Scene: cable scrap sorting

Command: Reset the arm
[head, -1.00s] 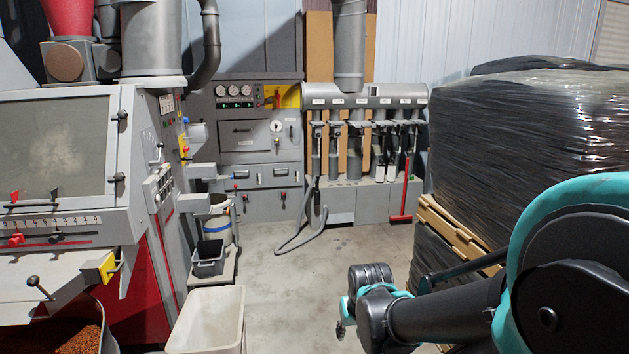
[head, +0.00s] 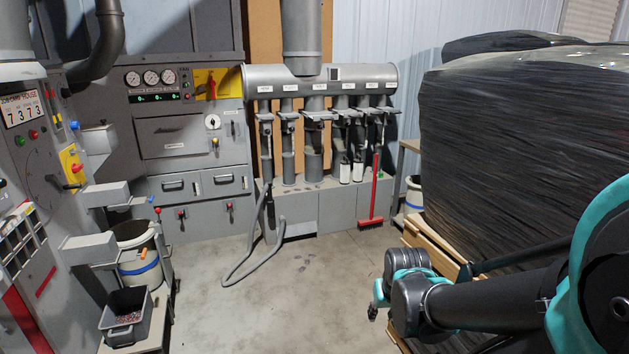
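My arm reaches in from the right edge of the head view, with teal and black links. It lies low and roughly level, pointing left. Its end turns downward near the lower middle right. A small part of what looks like my gripper (head: 374,311) shows there, below the teal joint. Its fingers are too small and too hidden to tell if they are open or shut. Nothing can be seen held in it.
Black-wrapped pallet loads (head: 500,150) stand close behind my arm on the right. A red broom (head: 375,195) leans at the grey machine bank (head: 335,212). A hose (head: 240,268) lies on the floor. A bin of scraps (head: 126,327) stands at left. The middle floor is clear.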

